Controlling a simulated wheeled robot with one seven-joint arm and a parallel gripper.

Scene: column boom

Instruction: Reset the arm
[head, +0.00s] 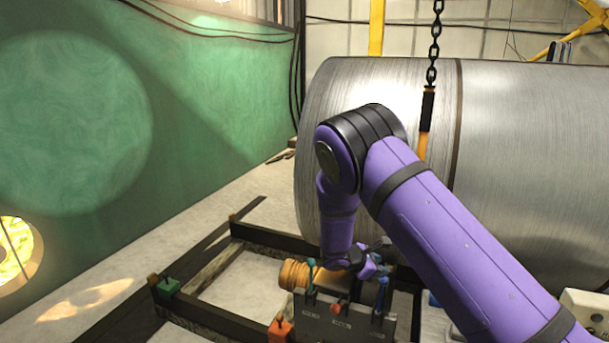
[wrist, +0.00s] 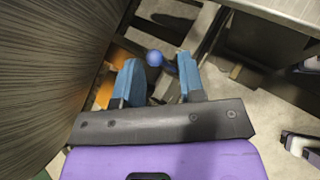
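My purple arm reaches down in the head view to a dark lever panel (head: 345,318) with small labels on its front. My gripper (wrist: 158,76) shows in the wrist view with its two blue fingers apart. A blue ball knob (wrist: 154,58) appears between the fingertips, nearer the left one. I cannot tell whether it touches either finger. In the head view a teal lever (head: 311,272) stands at the panel's left and a red knob (head: 337,308) sits low in the middle. My wrist partly hides the panel's right side.
A large metal cylinder (head: 530,150) fills the back right. A chain (head: 435,45) hangs before it. An orange ribbed part (head: 293,274) lies behind the panel. A dark frame (head: 205,312) with green and orange corner blocks is on the floor. A green wall (head: 190,110) stands left.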

